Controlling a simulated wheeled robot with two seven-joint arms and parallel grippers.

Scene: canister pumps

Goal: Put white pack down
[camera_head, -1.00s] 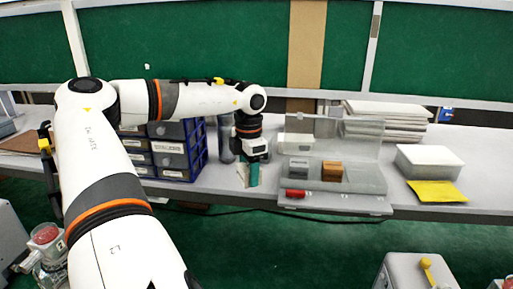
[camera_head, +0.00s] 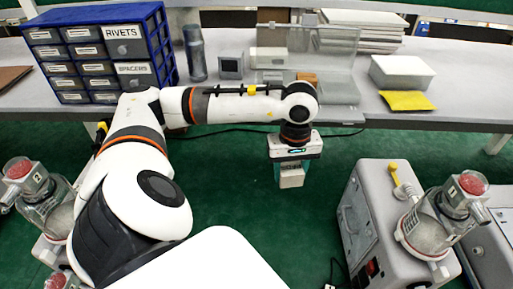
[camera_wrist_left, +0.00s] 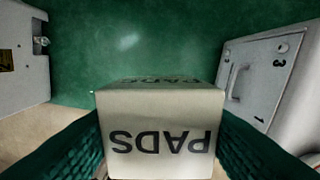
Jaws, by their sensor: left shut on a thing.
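The white pack (camera_head: 291,179), a small off-white box, is held by my left gripper (camera_head: 291,167). It hangs over the green floor in front of the bench, well clear of the surfaces around it. In the left wrist view the pack (camera_wrist_left: 160,133) sits between the dark green fingers, with "PADS" upside down on the face toward the camera. The fingers press on its left and right sides. What lies directly under the pack is hidden in the wrist view. My right gripper does not show.
The grey bench (camera_head: 230,112) runs behind. On it stand a blue drawer cabinet (camera_head: 169,50), an open clear case (camera_head: 345,90), a white-lidded box (camera_head: 401,72) and a yellow cloth (camera_head: 407,101). A grey pump unit (camera_head: 368,215) stands front right; green floor (camera_head: 235,190) is open between.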

